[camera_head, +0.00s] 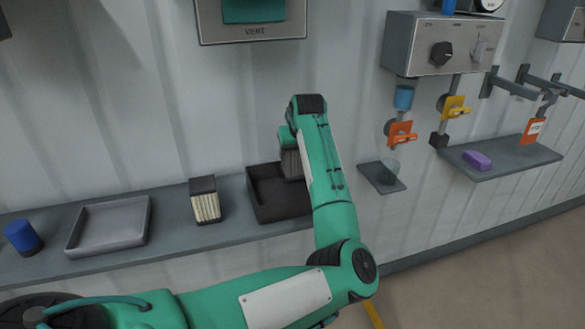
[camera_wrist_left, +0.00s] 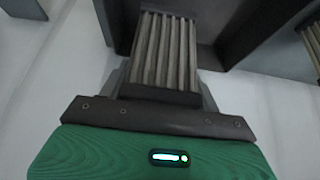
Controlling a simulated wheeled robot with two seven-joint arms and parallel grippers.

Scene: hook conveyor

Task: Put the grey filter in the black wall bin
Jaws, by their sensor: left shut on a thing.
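My left gripper (camera_head: 290,150) is shut on the grey filter, a pleated block that shows in the left wrist view (camera_wrist_left: 165,52) between the two fingers. In the head view my arm partly hides the filter (camera_head: 291,165). The black wall bin (camera_head: 262,209) is an open box on the wall shelf. The filter is at the bin's upper right part in the head view, and the bin's dark inside (camera_wrist_left: 225,30) shows behind it in the left wrist view. I cannot tell whether the filter touches the bin. My right gripper is not in view.
A cream pleated filter with a dark top (camera_head: 205,201) stands left of the bin on the shelf (camera_head: 170,240). A grey tray (camera_head: 108,226) and a blue cylinder (camera_head: 22,237) sit farther left. Right are a glass on a small ledge (camera_head: 382,177), hanging tags and a purple block (camera_head: 477,160).

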